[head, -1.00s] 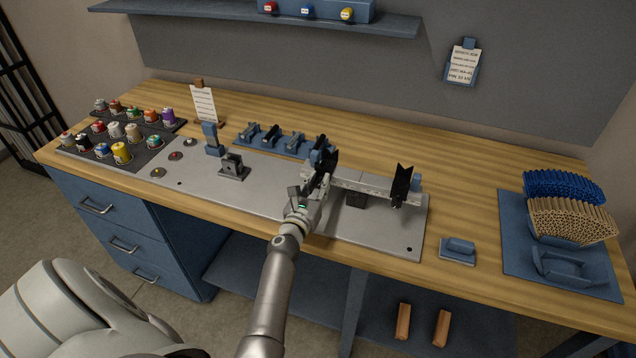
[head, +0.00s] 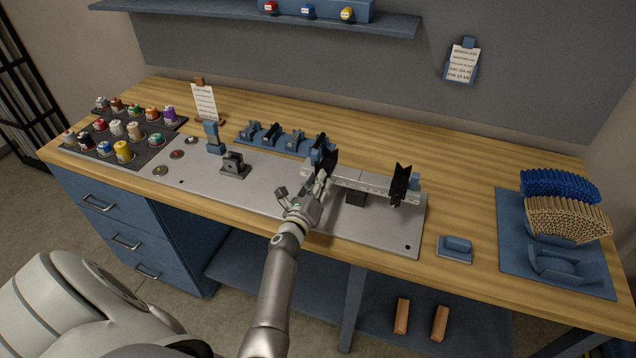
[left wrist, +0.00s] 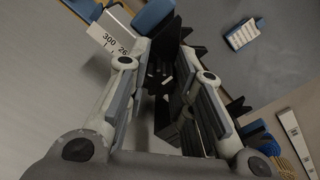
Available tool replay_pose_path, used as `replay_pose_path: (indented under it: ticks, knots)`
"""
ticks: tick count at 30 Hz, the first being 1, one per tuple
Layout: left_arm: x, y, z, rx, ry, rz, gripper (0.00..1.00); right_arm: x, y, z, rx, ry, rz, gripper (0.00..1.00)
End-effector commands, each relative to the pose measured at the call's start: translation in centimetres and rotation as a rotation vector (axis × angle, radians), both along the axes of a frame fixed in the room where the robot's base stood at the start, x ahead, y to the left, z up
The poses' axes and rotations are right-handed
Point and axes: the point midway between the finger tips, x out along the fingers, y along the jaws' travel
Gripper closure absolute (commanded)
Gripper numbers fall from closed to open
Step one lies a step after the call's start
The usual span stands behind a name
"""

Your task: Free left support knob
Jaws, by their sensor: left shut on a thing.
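The rail (head: 365,181) with a printed scale stands on a grey base plate (head: 262,200). The left support (head: 328,163) is black with a blue part, at the rail's left end; the right support (head: 399,184) is black and V-notched. My left gripper (head: 314,184) is at the front of the left support. In the left wrist view, the fingers (left wrist: 165,65) stand on both sides of a dark part (left wrist: 165,82), which seems to be the left support knob; it is mostly hidden, and hidden in the head view. My right gripper is not in view.
A small black block stand (head: 234,166) and a blue post (head: 213,138) are left of the rail. A blue rack (head: 283,142) with several fixtures lies behind. Thread spools fill a dark tray (head: 97,150) at far left. A blue block (head: 456,247) is at front right.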

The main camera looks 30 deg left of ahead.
Motion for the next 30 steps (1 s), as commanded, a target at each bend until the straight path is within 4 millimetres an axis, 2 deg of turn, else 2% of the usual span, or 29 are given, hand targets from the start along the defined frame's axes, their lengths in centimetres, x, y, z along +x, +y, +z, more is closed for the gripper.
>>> replay_pose_path:
  ticks: [11, 12, 17, 30]
  knots:
    - [-0.01, 0.02, -0.03, -0.004, 0.000, 0.001, 1.00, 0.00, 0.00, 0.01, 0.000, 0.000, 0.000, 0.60]
    - [-0.02, 0.02, -0.02, -0.004, 0.000, 0.001, 0.74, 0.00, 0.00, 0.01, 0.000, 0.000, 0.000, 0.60]
    - [0.00, 0.02, -0.01, -0.003, 0.000, 0.001, 0.54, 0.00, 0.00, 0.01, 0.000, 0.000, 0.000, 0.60]
    - [0.00, 0.02, -0.01, 0.004, 0.001, 0.000, 0.54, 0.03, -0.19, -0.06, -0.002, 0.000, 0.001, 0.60]
